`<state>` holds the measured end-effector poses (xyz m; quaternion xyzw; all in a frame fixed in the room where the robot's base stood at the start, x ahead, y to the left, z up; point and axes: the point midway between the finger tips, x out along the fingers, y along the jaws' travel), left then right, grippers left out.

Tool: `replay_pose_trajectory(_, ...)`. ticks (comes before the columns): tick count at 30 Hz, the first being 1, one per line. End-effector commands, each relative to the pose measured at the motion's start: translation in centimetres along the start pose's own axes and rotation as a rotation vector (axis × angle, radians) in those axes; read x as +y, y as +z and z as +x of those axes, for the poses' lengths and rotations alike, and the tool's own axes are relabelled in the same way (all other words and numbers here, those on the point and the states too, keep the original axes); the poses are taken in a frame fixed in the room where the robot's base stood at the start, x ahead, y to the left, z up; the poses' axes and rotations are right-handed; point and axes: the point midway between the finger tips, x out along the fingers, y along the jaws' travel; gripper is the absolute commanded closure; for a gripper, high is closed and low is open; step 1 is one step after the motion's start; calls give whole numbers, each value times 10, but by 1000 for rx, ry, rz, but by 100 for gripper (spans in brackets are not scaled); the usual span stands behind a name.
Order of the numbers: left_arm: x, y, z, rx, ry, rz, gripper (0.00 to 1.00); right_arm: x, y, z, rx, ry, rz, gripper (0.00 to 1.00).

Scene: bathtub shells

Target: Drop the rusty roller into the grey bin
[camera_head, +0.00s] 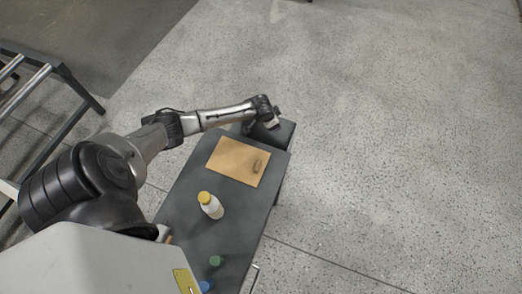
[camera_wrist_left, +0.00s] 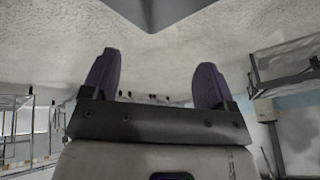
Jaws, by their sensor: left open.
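A small dark brown cylinder, which looks like the rusty roller (camera_head: 258,164), lies near the right edge of a tan sheet on the table. A dark grey box, which may be the grey bin (camera_head: 283,132), is at the table's far end; its inside cannot be made out. My left gripper (camera_head: 273,119) is over that far end, beyond the sheet and apart from the roller. In the left wrist view the left gripper (camera_wrist_left: 155,82) has its two fingers wide apart with nothing between them. My right gripper is not in view.
The dark grey table (camera_head: 177,200) carries the tan sheet (camera_head: 228,163), a white bottle with a yellow cap (camera_head: 211,206), and a green cap (camera_head: 215,261) and a blue one (camera_head: 206,285) near the front. A metal-railed frame (camera_head: 68,75) stands at the left. Floor to the right is clear.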

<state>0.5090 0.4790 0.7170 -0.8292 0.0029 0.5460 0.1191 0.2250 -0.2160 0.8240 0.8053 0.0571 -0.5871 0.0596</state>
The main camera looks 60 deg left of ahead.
Motion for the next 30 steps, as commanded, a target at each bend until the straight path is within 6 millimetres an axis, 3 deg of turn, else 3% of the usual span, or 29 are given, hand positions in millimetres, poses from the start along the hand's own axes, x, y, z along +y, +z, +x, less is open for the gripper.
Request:
replay_pose_trajectory(18,63,-93,-42,3,1,0,20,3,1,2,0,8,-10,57)
replay_pose_trajectory(30,94,-132,-69,4,4,7,20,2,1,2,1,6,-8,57)
